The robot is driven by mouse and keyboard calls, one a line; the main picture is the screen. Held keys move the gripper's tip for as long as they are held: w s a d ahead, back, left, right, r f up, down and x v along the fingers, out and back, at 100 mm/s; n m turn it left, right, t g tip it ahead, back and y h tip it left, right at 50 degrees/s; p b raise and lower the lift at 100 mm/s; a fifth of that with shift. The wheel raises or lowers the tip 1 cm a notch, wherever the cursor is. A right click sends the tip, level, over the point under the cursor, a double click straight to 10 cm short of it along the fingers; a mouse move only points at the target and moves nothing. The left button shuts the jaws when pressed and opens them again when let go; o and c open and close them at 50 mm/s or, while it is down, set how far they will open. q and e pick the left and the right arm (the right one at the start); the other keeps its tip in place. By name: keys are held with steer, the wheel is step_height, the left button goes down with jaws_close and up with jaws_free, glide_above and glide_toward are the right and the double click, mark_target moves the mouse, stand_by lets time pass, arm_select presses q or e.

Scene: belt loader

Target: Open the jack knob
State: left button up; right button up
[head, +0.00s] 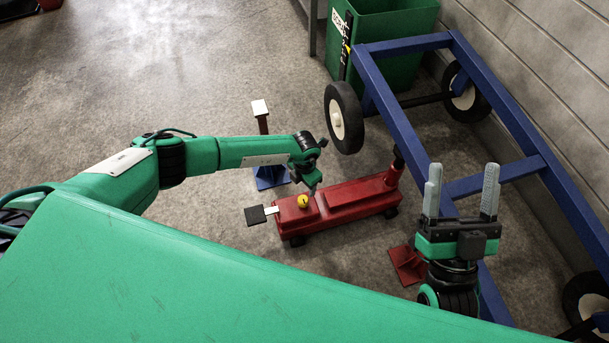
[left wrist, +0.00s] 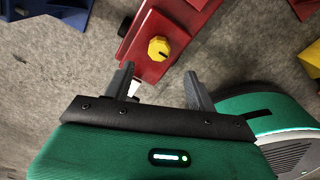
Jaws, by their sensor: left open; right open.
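The jack knob is a small yellow knob (head: 303,202) on top of the red floor jack (head: 345,199). In the left wrist view the knob (left wrist: 159,48) looks faceted with a dark slot, and sits just beyond the gap between my left fingertips. My left gripper (head: 314,188) is close above the knob, and its fingers are partly hidden by the wrist in the head view. The left wrist view shows the left gripper (left wrist: 161,80) open and empty, apart from the knob. My right gripper (head: 461,190) is open and empty, right of the jack, with its fingers pointing up the picture.
A blue wheeled frame (head: 408,140) stands along the right wall. A green bin (head: 394,24) is at the back. A jack stand with a blue base (head: 268,177) is behind the jack, and a red stand base (head: 407,264) is near my right gripper. Floor at left is clear.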

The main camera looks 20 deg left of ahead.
arm_select(q)
step_height(320, 180, up, 3)
steer(key=shift+f+p, duration=0.1)
steer(key=shift+p, duration=0.2)
arm_select(e)
steer(key=f+g, duration=0.1)
steer(key=a+f+g, duration=0.1)
steer(key=w+f+g, duration=0.1)
steer(key=shift+a+f, duration=0.2)
steer(key=shift+f, duration=0.2)
